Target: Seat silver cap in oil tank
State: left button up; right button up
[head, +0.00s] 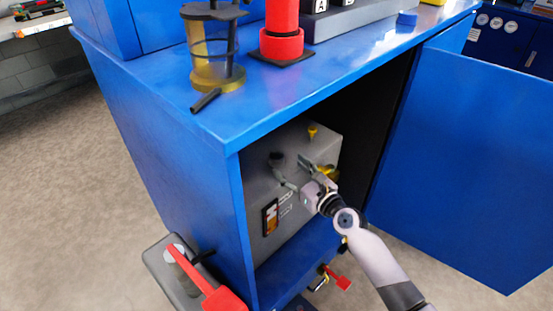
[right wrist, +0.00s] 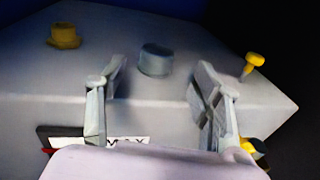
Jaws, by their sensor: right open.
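The grey box-shaped oil tank (head: 264,185) stands inside the open blue cabinet; its surface also fills much of the right wrist view (right wrist: 110,110). A short grey cylinder, apparently the silver cap (right wrist: 155,60), is upright on the tank in the right wrist view. Whether it is fully seated I cannot tell. In the head view it shows as a dark round shape (head: 277,157) by the fingertips. My right gripper (head: 289,164) is open, its two fingers (right wrist: 158,78) on either side of the cylinder and apart from it. My left gripper is not in view.
The tank carries a yellow cap (right wrist: 65,36) and a yellow knob (right wrist: 254,63). The blue cabinet door (head: 470,160) stands open at the right. A glass-bodied container (head: 210,50) and a red cylinder (head: 282,40) stand on the cabinet top. A red lever (head: 205,285) is at lower left.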

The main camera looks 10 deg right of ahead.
aim_at(281, 159)
jog(key=x, duration=0.4)
jog(key=shift+w+a+r+b, duration=0.2)
jog(key=shift+w+a+b, duration=0.05)
jog(key=shift+a+b, duration=0.1)
jog(key=shift+w+a, duration=0.2)
jog(key=shift+w, duration=0.3)
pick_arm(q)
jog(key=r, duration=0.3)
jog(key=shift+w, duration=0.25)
pick_arm(e)
jog(key=shift+c, duration=0.2)
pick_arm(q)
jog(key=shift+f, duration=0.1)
pick_arm(e)
jog(key=c, duration=0.8)
